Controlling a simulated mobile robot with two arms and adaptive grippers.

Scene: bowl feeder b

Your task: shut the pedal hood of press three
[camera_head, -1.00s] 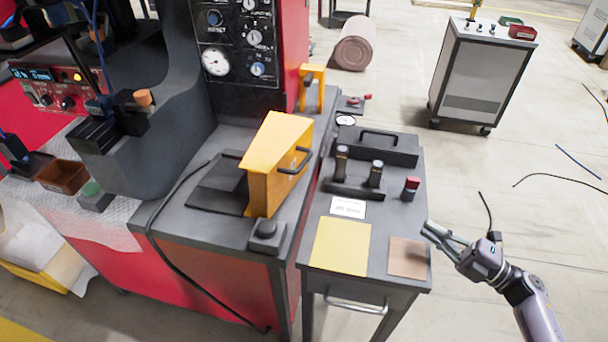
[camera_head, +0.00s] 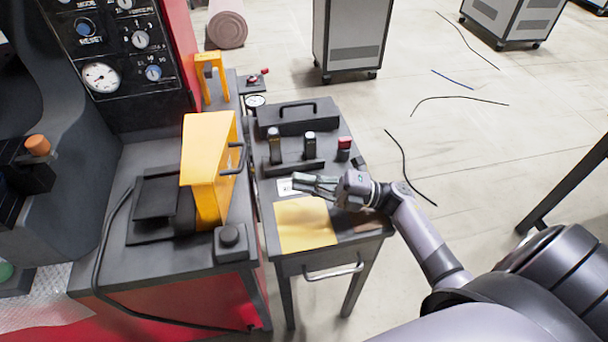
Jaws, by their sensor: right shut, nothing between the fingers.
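The orange pedal hood (camera_head: 208,165) stands upright on the dark grey press bench, with a black handle (camera_head: 234,158) on its right face. A black pedal (camera_head: 154,208) lies beside it on the left, uncovered. My right gripper (camera_head: 297,182) is shut and empty, above the small side table, to the right of the hood and apart from its handle. It points left toward the hood. My left gripper is not in view. No press number can be read here.
The side table holds a yellow sheet (camera_head: 305,224), a black lidded box (camera_head: 298,118), two black upright pieces and a red-capped piece (camera_head: 344,147). A black button box (camera_head: 231,240) sits in front of the hood. A smaller orange guard (camera_head: 211,78) stands behind it.

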